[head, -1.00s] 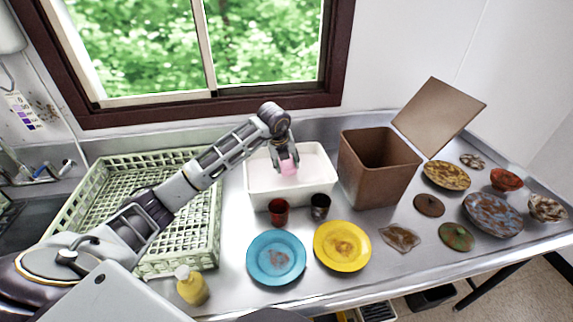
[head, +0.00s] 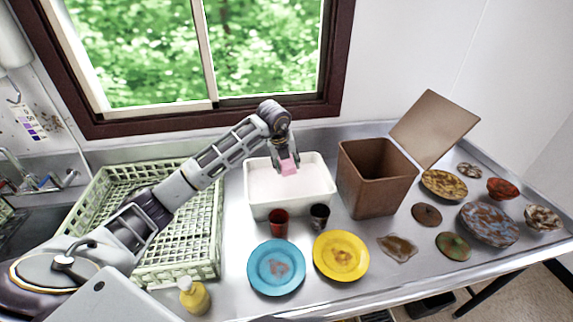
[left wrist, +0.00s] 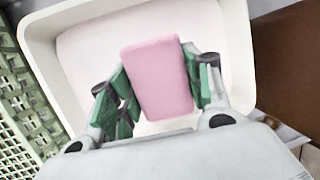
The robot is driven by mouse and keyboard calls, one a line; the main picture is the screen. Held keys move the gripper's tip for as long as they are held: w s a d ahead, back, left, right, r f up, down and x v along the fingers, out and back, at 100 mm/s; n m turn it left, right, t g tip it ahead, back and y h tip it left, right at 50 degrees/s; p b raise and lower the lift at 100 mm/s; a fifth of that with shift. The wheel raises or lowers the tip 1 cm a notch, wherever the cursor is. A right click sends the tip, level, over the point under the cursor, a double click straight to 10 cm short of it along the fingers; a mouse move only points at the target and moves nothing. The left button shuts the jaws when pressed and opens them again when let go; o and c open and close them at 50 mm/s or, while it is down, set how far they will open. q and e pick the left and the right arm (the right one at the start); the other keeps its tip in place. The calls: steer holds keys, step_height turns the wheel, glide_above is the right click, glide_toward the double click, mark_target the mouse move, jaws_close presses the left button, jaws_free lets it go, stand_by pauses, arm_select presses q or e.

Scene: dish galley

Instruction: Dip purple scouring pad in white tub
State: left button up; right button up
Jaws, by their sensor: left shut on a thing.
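The scouring pad (head: 288,166) shows as a pink block. My left gripper (head: 285,154) is shut on it, and the pad hangs below the fingers in the head view. The white tub (head: 290,208) is a rectangular basin on the counter. The pad is over the tub's opening, towards its back. In the left wrist view the pad (left wrist: 158,78) is between the green-lined fingers (left wrist: 155,90), with the tub's pale inside behind it. Whether the pad touches anything in the tub I cannot tell. My right gripper is not in view.
A green dish rack (head: 212,235) stands left of the tub and a brown open-lidded bin (head: 375,180) right. A red cup (head: 278,222) and dark cup (head: 319,216) stand in front. Blue (head: 276,268) and yellow (head: 341,256) plates lie nearer. Dirty dishes are at right.

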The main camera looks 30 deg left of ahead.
arm_select(q)
steer(key=shift+r+p, duration=0.3)
steer(key=shift+r, duration=0.55)
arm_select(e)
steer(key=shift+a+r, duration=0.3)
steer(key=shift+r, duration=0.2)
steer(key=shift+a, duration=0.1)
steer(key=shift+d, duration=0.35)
